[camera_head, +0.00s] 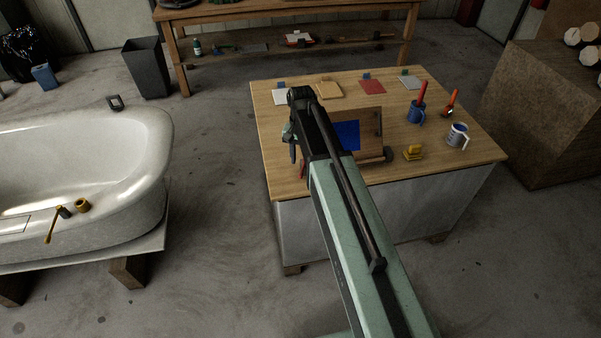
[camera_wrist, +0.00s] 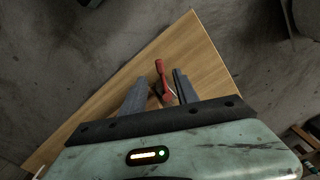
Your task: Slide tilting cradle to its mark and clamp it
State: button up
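The tilting cradle (camera_head: 370,124) looks to be the brown wooden frame with a blue panel on the workbench (camera_head: 480,152). It stands tilted, with a dark knob (camera_head: 389,155) at its right; my arm hides its left part. A small red piece (camera_head: 302,169), perhaps a clamp handle, is at the bench's front left. My gripper (camera_head: 293,150) points down above that side. In the wrist view my gripper (camera_wrist: 160,75) is open, its two dark fingers apart with a red handle (camera_wrist: 160,68) between and below them. I cannot tell whether they touch it. I cannot make out the mark.
A yellow piece (camera_head: 413,152), a mug (camera_head: 457,135) and a blue cup (camera_head: 416,113) with a red-handled tool stand at the right of the bench. Coloured sheets (camera_head: 372,87) lie along its back. A white tub (camera_head: 120,150) is at left, with clear floor between.

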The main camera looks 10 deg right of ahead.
aim_at(301, 173)
notch_tip(301, 173, down, 6)
jog(key=b, duration=0.5)
jog(key=shift+f, duration=0.25)
jog(key=shift+r, duration=0.1)
grip_shut()
dwell(0.7)
